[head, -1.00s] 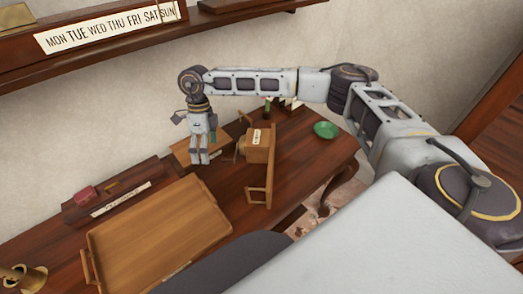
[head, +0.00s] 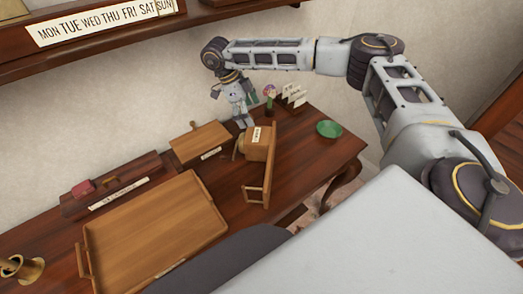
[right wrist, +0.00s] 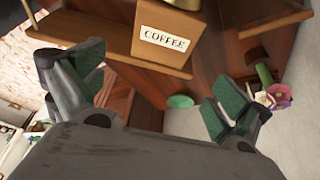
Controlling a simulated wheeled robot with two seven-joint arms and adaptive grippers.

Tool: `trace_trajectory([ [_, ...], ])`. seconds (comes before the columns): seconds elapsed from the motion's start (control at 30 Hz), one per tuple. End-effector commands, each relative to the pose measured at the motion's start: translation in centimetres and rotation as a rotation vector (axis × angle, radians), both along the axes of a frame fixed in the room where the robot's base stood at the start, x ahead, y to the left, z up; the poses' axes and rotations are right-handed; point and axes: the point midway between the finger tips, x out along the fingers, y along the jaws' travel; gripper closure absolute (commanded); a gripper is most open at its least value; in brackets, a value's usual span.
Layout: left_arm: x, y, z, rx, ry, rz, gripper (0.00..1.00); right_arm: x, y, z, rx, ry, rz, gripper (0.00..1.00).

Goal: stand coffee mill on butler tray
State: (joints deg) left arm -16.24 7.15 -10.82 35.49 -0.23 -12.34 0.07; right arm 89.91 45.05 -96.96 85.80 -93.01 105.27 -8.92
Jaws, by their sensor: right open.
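The coffee mill (head: 261,148) is a wooden box with a brass part on its left side and a small label. It appears to lie on its side on the dark table, right of the butler tray. Its COFFEE label shows in the right wrist view, where the mill (right wrist: 165,47) is ahead of the fingers. The butler tray (head: 205,205) is a large, empty wooden tray with raised rims. My right gripper (head: 244,124) points down just behind the mill, apart from it. Its green-padded fingers (right wrist: 155,90) are spread and empty. My left gripper is out of view.
A wooden board (head: 200,143) lies behind the tray. A wooden frame (head: 257,183) stands in front of the mill. A green dish (head: 328,129), a flower (head: 270,94) and a card holder (head: 292,97) are to the right. A brass pot (head: 20,268) is at left.

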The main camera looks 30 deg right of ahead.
Motion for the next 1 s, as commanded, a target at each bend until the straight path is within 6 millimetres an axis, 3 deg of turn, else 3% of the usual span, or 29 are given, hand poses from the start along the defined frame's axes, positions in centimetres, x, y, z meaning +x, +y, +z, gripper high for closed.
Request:
trace_trajectory([
  [0.63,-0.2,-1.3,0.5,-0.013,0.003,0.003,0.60,-1.8,-2.1,-6.8,0.000,0.001,0.000,0.00],
  [1.0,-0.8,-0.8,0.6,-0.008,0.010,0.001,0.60,-2.0,-2.4,-7.8,0.000,0.000,0.001,0.00],
])
